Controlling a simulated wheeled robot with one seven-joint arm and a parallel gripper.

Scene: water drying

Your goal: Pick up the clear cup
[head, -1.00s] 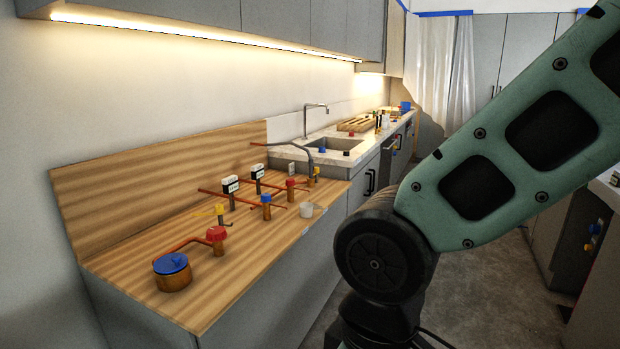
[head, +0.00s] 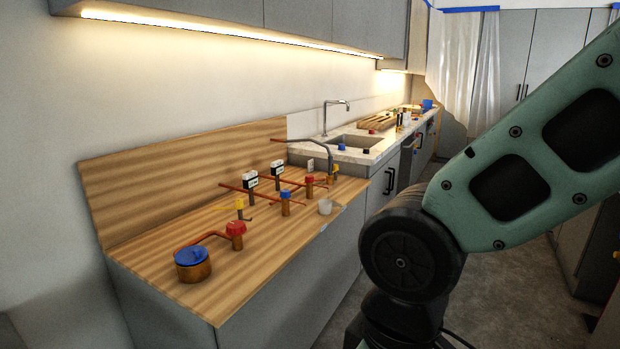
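The clear cup (head: 325,207) is a small, whitish, see-through cup. It stands on the wooden counter (head: 230,290) close to its front edge, just right of the copper pipe fittings. My arm fills the right side of the head view, well to the right of the cup and apart from it. My gripper is outside the picture, so its state does not show.
Copper pipes with a blue-capped valve (head: 286,203), a red-capped valve (head: 236,235) and a blue-lidded copper pot (head: 193,264) stand on the counter. A sink (head: 355,142) with a faucet (head: 325,118) lies beyond. Grey floor is free in front of the cabinets.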

